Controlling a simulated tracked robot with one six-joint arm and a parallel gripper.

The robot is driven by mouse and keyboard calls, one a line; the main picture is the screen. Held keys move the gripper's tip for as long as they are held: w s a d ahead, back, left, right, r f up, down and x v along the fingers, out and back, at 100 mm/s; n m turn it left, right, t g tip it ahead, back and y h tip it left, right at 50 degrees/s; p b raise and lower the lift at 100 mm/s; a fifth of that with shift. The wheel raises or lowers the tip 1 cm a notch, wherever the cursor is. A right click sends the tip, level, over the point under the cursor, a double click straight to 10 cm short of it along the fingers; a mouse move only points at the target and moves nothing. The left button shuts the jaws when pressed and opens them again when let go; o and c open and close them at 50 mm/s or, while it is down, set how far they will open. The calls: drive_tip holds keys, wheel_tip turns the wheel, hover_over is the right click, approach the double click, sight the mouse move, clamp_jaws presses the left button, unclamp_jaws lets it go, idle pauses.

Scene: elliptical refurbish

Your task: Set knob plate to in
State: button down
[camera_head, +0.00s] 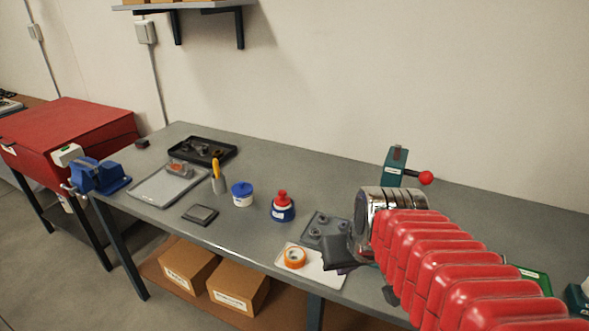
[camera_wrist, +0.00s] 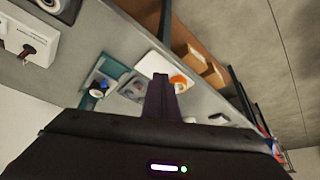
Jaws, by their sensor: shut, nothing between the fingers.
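A similar grey plate with round parts shows in the wrist view (camera_wrist: 132,89), just left of my fingers. My gripper (camera_wrist: 160,79) is shut and empty, its dark fingers together in the wrist view. In the head view my red arm and silver wrist reach over the bench right of the plate, and the fingertips are not clear there.
An orange tape roll (camera_head: 295,257) lies on a white sheet by the front edge. A teal device with a red ball lever (camera_head: 395,167) stands behind my wrist.

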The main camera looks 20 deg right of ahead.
drive_tip(key=s+a+r+n, duration=0.1)
drive_tip(key=s+a+r, duration=0.1)
drive_tip(key=s+a, duration=0.3)
drive_tip(key=a, duration=0.3)
drive_tip(key=shift+r+n+t+y, duration=0.3)
drive_tip(key=shift+n+y, duration=0.1)
drive_tip(key=shift+d, duration=0.1)
